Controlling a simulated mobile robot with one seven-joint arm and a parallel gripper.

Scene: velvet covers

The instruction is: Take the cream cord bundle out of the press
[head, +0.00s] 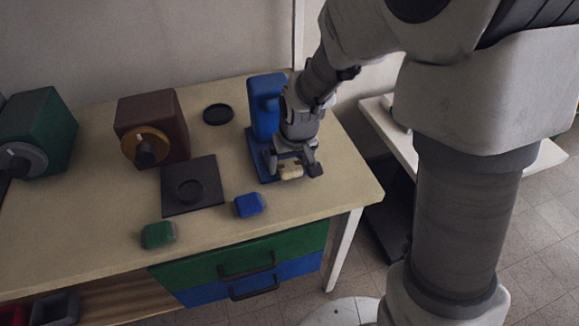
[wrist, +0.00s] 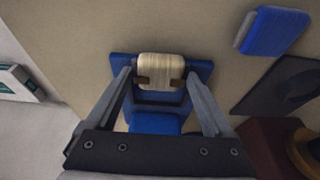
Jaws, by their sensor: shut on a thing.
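The cream cord bundle (head: 290,171) is a small pale block with a darker band, low at the front of the blue press (head: 265,105). In the wrist view the cord bundle (wrist: 161,72) sits between the two fingertips, over the front end of the blue press base (wrist: 203,72). My gripper (head: 292,172) is shut on the bundle from either side; it also shows in the wrist view (wrist: 160,78). Whether the bundle touches the press base cannot be told. My wrist hides part of the press in the head view.
A blue block (head: 249,205) and a green block (head: 158,235) lie near the table's front edge. A dark square plate (head: 205,198) lies left of the press. A brown box with a yellow dial (head: 165,115) and a black disc (head: 218,114) stand behind. The table's right end is clear.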

